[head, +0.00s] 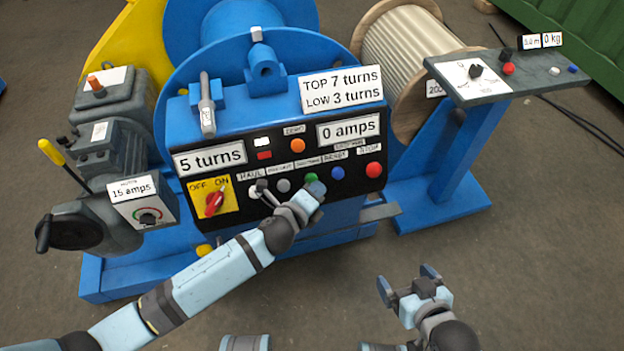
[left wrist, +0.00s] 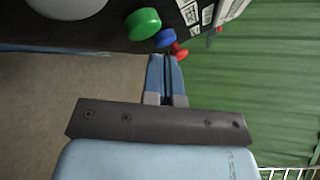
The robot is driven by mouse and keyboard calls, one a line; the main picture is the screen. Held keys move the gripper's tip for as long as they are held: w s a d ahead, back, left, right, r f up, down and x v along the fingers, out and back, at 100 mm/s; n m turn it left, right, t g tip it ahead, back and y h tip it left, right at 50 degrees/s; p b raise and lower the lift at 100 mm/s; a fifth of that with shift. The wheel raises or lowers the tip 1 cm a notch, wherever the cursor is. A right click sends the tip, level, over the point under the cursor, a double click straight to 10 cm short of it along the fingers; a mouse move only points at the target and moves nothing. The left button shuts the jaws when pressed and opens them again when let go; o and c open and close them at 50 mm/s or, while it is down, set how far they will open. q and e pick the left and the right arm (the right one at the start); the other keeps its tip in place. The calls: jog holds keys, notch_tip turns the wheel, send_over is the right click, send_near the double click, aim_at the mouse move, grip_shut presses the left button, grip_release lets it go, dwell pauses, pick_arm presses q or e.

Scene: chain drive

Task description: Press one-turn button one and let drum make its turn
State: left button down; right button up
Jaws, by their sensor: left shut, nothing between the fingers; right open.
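The black control panel (head: 330,160) on the blue winch carries a row of buttons. The green button (head: 311,178) seems to sit under the small one-turn label and is partly hidden by my left gripper (head: 316,189). That gripper is shut and empty, its tips close in front of the green button; I cannot tell whether they touch. In the left wrist view the green button (left wrist: 143,24) stands up and left of the shut fingertips (left wrist: 165,58). The drum (head: 250,20) shows behind the panel. The display (head: 210,158) reads 5 turns. My right gripper (head: 410,280) is open and empty, low in front.
A blue button (head: 337,173) and a red stop button (head: 374,170) sit right of the green one; a grey button (head: 283,186) and a lever (head: 264,188) sit left. A red switch (head: 214,204) is at far left. Floor is clear at lower right.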

pick_arm(q)
jog(key=shift+w, duration=0.1)
jog(key=shift+w+a+f, duration=0.1)
jog(key=shift+w+f, duration=0.1)
jog(key=shift+w, duration=0.05)
dwell(0.3)
